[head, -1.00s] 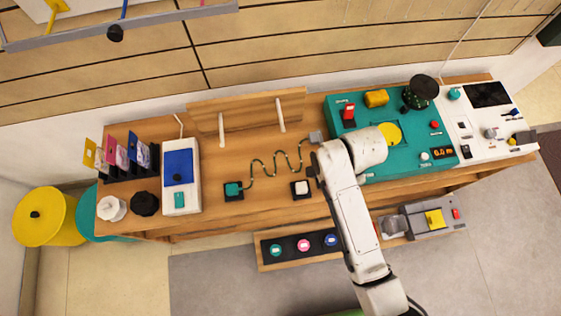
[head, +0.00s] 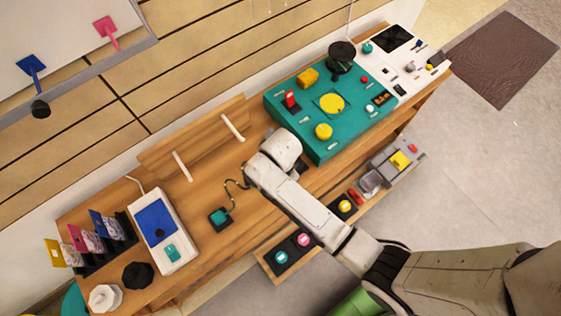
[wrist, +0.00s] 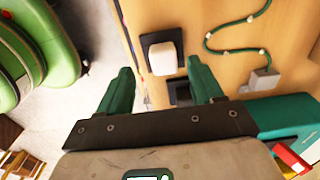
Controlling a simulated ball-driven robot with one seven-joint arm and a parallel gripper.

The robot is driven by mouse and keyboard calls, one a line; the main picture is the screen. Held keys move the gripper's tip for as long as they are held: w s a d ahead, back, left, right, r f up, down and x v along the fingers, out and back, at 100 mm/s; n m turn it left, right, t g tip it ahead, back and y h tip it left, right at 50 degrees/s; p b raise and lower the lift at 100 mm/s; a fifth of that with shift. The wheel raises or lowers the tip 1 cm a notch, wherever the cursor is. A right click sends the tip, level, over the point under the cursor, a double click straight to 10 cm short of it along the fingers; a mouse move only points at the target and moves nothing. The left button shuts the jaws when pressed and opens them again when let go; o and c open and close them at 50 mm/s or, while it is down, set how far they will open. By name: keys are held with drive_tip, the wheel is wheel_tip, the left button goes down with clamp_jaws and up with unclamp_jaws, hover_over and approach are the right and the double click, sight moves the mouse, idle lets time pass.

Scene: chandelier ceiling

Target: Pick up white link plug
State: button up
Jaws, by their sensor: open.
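The white link plug (wrist: 163,58) is a white block on a square black base, seen in the wrist view on the wooden tabletop near its edge. My gripper (wrist: 160,67) is open, with its two green fingers apart. In the picture the plug lies between and just beyond the fingertips; I cannot tell the height gap, and nothing is gripped. A dark square (wrist: 180,92) shows between the fingers, close to the right one. In the head view my arm hides the plug and the gripper.
A green cable (wrist: 213,48) runs to a grey block (wrist: 262,80) right of the plug. In the head view a teal plug (head: 219,217) sits on the table left of my arm. A teal console (head: 322,148) stands to the right, and a wooden rack (head: 195,140) behind.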

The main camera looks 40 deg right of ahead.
drive_tip(key=f, duration=0.4)
drive_tip(key=shift+w+d+f, duration=0.2)
drive_tip(key=shift+f, duration=0.2)
drive_tip(key=c, duration=1)
drive_tip(key=shift+r, duration=0.1)
drive_tip(key=shift+c, duration=0.2)
